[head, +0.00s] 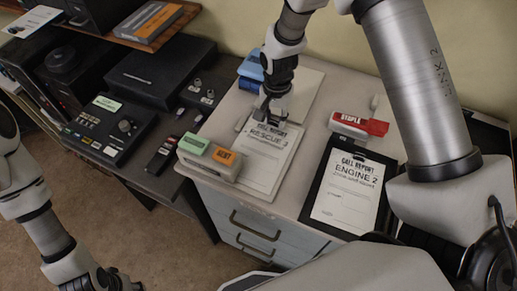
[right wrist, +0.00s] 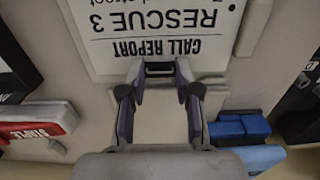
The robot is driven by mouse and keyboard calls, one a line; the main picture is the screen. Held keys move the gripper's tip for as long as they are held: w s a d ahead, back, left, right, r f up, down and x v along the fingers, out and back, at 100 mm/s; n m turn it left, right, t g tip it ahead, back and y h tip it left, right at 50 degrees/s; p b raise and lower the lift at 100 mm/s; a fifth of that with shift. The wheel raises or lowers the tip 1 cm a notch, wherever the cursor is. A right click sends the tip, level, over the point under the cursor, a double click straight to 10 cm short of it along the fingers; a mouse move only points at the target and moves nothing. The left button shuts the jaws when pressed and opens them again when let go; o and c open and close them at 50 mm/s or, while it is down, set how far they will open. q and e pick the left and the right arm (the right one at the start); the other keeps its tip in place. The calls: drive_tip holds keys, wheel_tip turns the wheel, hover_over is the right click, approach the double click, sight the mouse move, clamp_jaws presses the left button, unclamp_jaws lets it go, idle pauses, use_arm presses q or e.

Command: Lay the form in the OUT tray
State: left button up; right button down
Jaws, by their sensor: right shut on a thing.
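A white form headed CALL REPORT, RESCUE 3 (head: 262,165) lies on the pale cabinet top in the head view. It shows upside down in the right wrist view (right wrist: 160,25). My right gripper (head: 268,112) is at the form's top edge, shut on the dark clip (right wrist: 158,68) there. A second form, CALL REPORT, ENGINE 2 (head: 346,190), lies on a black clipboard to the right. I cannot make out a tray clearly marked OUT; a pale box with green and orange labels (head: 208,160) stands left of the Rescue 3 form. My left gripper (head: 118,284) is partly visible at the bottom left.
A red and white stapler (head: 360,124) lies behind the black clipboard. A blue object (head: 251,67) sits at the cabinet's back left. A dark desk with a control panel (head: 107,128) is at the left, below a wooden shelf holding a grey, orange-labelled item (head: 150,22).

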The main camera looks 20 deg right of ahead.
sight(298, 133)
idle(0.3)
drive_tip(key=shift+s+d, duration=0.1)
drive_tip(key=shift+s+d+p, duration=0.4)
drive_tip(key=shift+s+d, duration=0.4)
drive_tip(key=shift+s, duration=0.1)
drive_tip(key=shift+s+d+b, duration=0.35)
drive_tip(key=shift+s+d, duration=0.5)
drive_tip(key=shift+s, duration=0.05)
drive_tip(key=shift+s+d+f+b, duration=0.1)
drive_tip(key=shift+s+d+b, duration=0.6)
drive_tip(key=shift+b, duration=0.4)
drive_tip(key=shift+s+d, duration=0.15)
drive_tip(key=shift+s, duration=0.15)
drive_tip(key=shift+r, duration=0.2)
